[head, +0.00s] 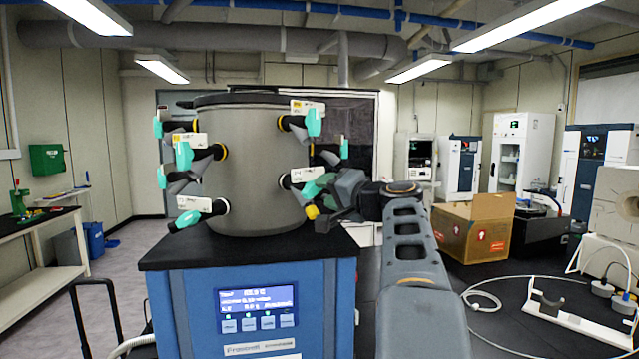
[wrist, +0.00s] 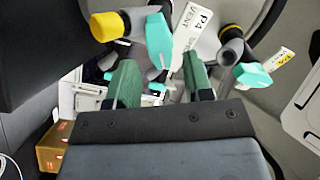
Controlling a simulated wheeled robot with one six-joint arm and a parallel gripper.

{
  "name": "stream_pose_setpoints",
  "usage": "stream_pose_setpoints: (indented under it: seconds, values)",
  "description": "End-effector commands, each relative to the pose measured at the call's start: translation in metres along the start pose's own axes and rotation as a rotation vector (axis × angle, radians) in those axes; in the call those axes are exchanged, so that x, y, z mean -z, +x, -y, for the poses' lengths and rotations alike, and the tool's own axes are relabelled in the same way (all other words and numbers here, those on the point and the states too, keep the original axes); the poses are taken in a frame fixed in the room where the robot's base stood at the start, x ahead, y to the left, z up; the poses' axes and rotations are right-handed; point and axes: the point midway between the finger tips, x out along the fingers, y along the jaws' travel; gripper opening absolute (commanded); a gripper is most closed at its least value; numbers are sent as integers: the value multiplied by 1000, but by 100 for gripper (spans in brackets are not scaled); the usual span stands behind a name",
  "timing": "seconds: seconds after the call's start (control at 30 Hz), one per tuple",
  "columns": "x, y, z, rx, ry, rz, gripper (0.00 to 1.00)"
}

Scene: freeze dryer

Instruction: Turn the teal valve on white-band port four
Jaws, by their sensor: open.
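The grey drum (head: 252,165) carries several ports with black stems and teal valves. In the wrist view, a teal valve (wrist: 159,40) sits beside a white tag reading "P4 VENT" (wrist: 195,32), with no yellow band visible on it. My gripper (wrist: 158,66) is open, with one green finger on each side of this valve's lower end. Contact cannot be told. In the head view my gripper (head: 326,190) is at the drum's lower right port, by a white tag (head: 303,174), and partly hides the valve there.
Another teal valve (wrist: 252,75) with a yellow-marked tag (wrist: 265,68) is close on the right in the wrist view. The blue freeze dryer base (head: 250,305) stands below the drum. A cardboard box (head: 474,228) is at right.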

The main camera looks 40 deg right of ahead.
Motion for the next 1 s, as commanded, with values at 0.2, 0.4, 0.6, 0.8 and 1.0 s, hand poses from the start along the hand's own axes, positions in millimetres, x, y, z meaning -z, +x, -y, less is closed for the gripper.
stream_pose_setpoints:
  seconds: [0.2,0.4,0.6,0.8,1.0]
  values:
    - [0,24,2,1,0,1,47]
    - [0,32,0,0,0,1,47]
    - [0,32,0,0,-1,0,47]
    - [0,32,0,0,0,0,34]
    - [0,32,0,0,0,0,15]
